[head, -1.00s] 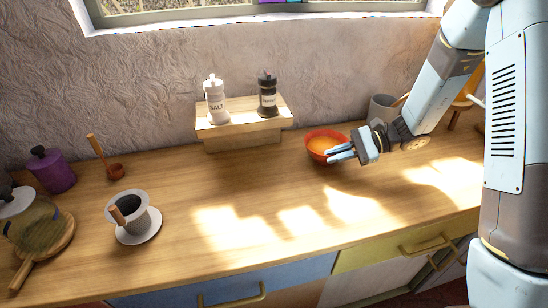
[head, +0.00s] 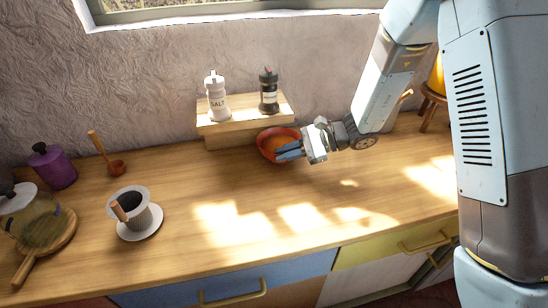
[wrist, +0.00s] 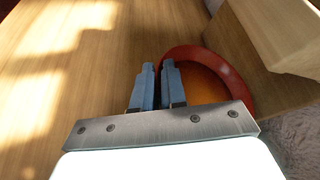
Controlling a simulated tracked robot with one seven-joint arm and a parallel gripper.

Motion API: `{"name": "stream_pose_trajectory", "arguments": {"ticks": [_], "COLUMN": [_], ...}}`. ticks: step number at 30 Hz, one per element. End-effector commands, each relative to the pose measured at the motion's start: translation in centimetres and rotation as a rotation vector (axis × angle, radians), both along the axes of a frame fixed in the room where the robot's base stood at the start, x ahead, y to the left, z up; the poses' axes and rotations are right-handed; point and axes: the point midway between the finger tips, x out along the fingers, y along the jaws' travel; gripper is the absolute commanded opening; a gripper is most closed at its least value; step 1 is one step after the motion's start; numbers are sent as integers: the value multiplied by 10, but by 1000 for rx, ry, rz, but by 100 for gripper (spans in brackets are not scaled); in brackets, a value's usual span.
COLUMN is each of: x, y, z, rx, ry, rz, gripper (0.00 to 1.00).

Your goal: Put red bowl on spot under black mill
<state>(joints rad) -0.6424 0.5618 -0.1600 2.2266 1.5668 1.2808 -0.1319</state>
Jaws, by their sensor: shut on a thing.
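The red bowl (head: 268,137) is at the front of the small wooden riser, below the black mill (head: 268,93) in the head view. The black mill stands on the right part of the riser. My gripper (head: 280,151) is shut on the bowl's near right rim, with blue fingers close together. In the wrist view the fingers (wrist: 157,82) are at the left side of the bowl (wrist: 237,83), which is beside the riser. The bowl's lower part is hidden there. I cannot tell whether it touches the counter.
The wooden riser (head: 236,125) also bears a white salt mill (head: 216,98). To the left are a white cup on a saucer (head: 148,232), a purple pot (head: 52,167), a wooden ladle (head: 117,168) and a glass pot. The counter's front middle is clear.

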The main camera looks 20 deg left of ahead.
Motion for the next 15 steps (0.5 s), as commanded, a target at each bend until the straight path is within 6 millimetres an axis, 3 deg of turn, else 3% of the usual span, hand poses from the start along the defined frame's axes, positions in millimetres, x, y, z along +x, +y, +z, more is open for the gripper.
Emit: {"name": "stream_pose_trajectory", "arguments": {"ticks": [8,15], "x": [-14,-12], "y": [31,29], "z": [-1,-14], "rx": [0,1], "ry": [1,0], "rz": [3,1], "gripper": [0,0]}}
